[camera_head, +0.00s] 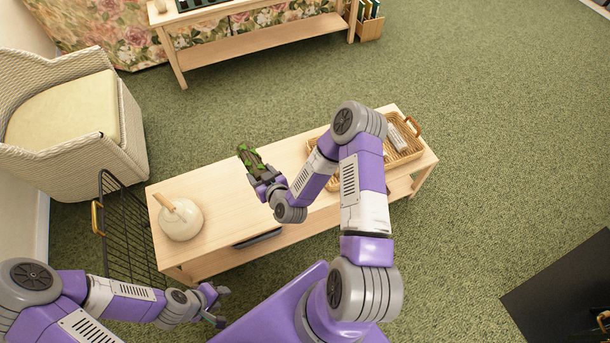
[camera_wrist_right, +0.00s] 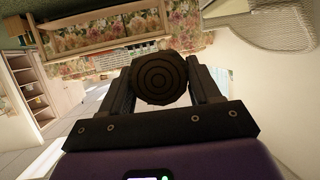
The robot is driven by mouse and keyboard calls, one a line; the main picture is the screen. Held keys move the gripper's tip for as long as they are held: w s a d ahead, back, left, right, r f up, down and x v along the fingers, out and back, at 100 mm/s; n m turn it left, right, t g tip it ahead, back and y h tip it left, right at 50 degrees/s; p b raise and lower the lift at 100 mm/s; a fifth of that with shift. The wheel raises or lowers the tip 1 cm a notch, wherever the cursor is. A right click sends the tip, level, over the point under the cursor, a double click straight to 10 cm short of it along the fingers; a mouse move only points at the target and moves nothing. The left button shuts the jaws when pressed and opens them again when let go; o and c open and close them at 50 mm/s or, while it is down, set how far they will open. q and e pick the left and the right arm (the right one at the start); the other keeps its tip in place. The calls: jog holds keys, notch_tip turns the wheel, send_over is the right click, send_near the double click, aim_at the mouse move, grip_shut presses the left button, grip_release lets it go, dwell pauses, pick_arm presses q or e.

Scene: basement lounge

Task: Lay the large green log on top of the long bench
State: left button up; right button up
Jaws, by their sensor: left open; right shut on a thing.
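The large green log (camera_head: 248,158), dark brown with green patches, is in my right gripper (camera_head: 262,176), over the long bench (camera_head: 225,180). In the right wrist view, my right gripper (camera_wrist_right: 162,95) is shut on the log, whose round ringed end (camera_wrist_right: 160,78) faces the camera between the fingers. I cannot tell from these views whether the log touches the bench top. My left gripper (camera_head: 222,305) is open and empty, low in the head view, in front of the bench's left end.
A cream round pot (camera_head: 181,220) stands on the bench's left end. A wicker tray (camera_head: 408,154) sits at its right end, partly hidden by my right arm. A black wire rack (camera_head: 128,235) and a wicker armchair (camera_head: 125,130) stand at left. The bench middle has bare room.

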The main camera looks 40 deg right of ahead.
jog(key=d+f+b, duration=0.1)
jog(key=d+f, duration=0.2)
jog(key=f, duration=0.4)
jog(key=d+f+m+h+b, duration=0.1)
jog(key=d+f+b, duration=0.1)
jog(key=f, duration=0.6)
jog(key=d+f+h+b, duration=0.1)
jog(key=d+f+b, duration=0.1)
jog(key=f, duration=0.6)
jog(key=shift+s+d+f+m, duration=0.1)
jog(key=shift+d+f+m, duration=0.05)
jog(key=shift+d, duration=0.3)
jog(key=shift+s+d+f+m, duration=0.1)
jog(key=shift+d+m, duration=0.05)
jog(key=shift+d, duration=0.3)
jog(key=shift+f+b, duration=1.25)
jog(key=shift+f, duration=1.05)
jog(key=shift+r, duration=0.1)
jog(key=o, duration=1.2)
